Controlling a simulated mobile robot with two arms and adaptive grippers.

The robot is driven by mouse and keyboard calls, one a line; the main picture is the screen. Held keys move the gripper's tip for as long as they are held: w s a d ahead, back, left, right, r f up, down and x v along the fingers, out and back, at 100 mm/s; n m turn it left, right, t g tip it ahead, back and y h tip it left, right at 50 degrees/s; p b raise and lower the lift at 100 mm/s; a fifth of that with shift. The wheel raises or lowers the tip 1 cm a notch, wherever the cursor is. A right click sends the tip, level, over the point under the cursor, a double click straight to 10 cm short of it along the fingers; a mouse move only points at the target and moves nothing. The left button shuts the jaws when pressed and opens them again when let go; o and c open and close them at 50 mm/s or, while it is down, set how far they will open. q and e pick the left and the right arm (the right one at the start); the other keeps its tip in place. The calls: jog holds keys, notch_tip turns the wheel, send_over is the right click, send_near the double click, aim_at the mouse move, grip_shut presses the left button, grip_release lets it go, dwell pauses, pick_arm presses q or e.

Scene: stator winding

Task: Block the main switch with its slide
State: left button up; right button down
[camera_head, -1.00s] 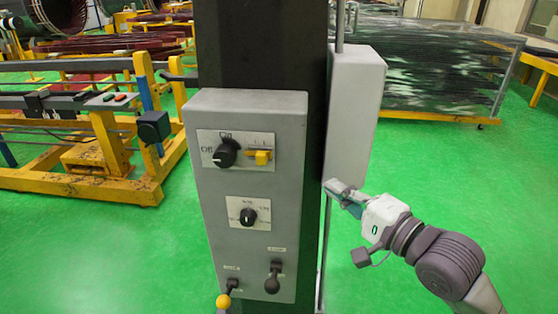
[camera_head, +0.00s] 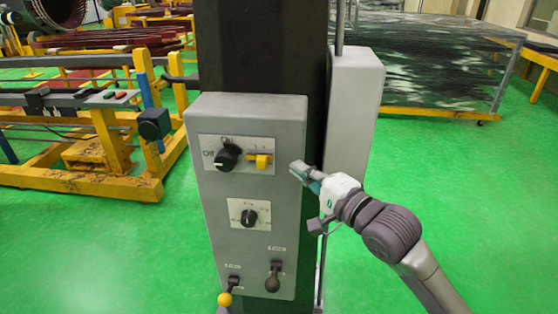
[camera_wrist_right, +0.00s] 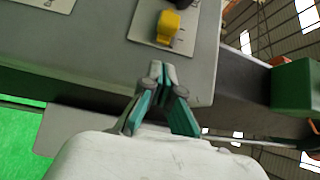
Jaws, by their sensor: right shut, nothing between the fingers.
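The main switch (camera_head: 226,158) is a black knob on a plate at the top of the grey control box, between "Off" and "On" marks. Its yellow slide (camera_head: 262,161) sits just right of the knob on the same plate. The slide also shows in the right wrist view (camera_wrist_right: 169,26), at the top, with part of a black knob beside it. My right gripper (camera_head: 295,168) is shut and empty, to the right of the slide and apart from it. In the right wrist view its fingertips (camera_wrist_right: 156,70) meet below the slide. My left gripper is not in view.
The grey box (camera_head: 210,250) also carries a smaller black knob (camera_head: 248,217), a black lever (camera_head: 273,277) and a yellow-tipped lever (camera_head: 224,299). It is mounted on a dark column (camera_head: 262,50). A second grey box (camera_head: 352,115) stands right of the column. Green floor is clear at right.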

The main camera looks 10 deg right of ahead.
aim_at(266, 164)
jog(key=a, duration=0.1)
jog(key=w+a+p, duration=0.1)
jog(key=a, duration=0.1)
jog(key=shift+w+a+r, duration=0.1)
jog(key=shift+w+a, duration=0.1)
jog(key=shift+w, duration=0.2)
jog(key=shift+w+a, duration=0.1)
jog(key=shift+a, duration=0.4)
jog(key=shift+w+a+p, duration=0.2)
jog(key=shift+a+p, duration=0.3)
jog(key=shift+p, duration=0.3)
jog(key=shift+a, duration=0.4)
jog(key=shift+w, duration=0.1)
